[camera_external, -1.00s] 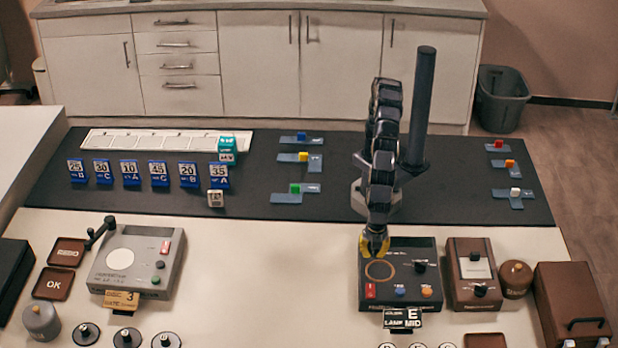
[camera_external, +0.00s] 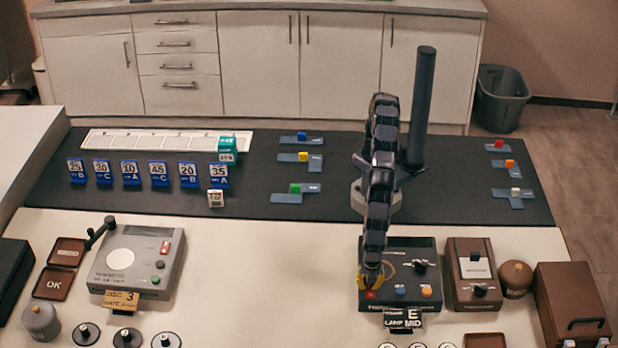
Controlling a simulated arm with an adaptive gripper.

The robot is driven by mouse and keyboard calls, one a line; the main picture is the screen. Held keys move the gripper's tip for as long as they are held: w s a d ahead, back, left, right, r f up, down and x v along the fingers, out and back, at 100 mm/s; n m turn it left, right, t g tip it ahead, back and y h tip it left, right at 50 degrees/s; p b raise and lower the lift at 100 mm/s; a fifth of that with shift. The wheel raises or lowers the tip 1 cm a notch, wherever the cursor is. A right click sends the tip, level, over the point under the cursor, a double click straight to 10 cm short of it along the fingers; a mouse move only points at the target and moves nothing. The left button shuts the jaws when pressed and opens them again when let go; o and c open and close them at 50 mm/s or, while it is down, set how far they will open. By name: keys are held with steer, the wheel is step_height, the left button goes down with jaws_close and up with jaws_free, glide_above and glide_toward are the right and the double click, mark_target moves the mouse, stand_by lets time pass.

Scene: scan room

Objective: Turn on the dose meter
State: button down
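A black control box (camera_external: 432,254) stands on the near table, with a knob (camera_external: 420,266), a blue button (camera_external: 400,290), an orange button (camera_external: 427,291) and a red switch (camera_external: 371,295) at its front left. My gripper (camera_external: 371,282) points down right over this switch, hiding most of it and part of the ring on the box top. Whether it touches the switch, and how far its yellow fingertips are apart, I cannot tell. A grey box (camera_external: 135,262) at the left also has a red switch (camera_external: 166,247). No readable label names the dose meter.
A brown box (camera_external: 473,252) with a knob stands close right of the black box, then a brown round pot (camera_external: 514,279) and a brown case (camera_external: 573,300). A small sign (camera_external: 402,319) is at the black box's front. White tabletop between the grey and black boxes is clear.

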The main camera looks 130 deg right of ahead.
stand_by(0.3)
steer(key=shift+s+d+f, duration=0.1)
steer(key=shift+f, duration=0.05)
steer(key=shift+s+d+f+t+y, duration=0.1)
steer(key=shift+f+t+y, duration=0.25)
steer(key=shift+t+y, duration=0.45)
steer(key=shift+w+a+r, duration=0.2)
steer(key=shift+w+a, duration=0.45)
steer(key=shift+w, duration=0.05)
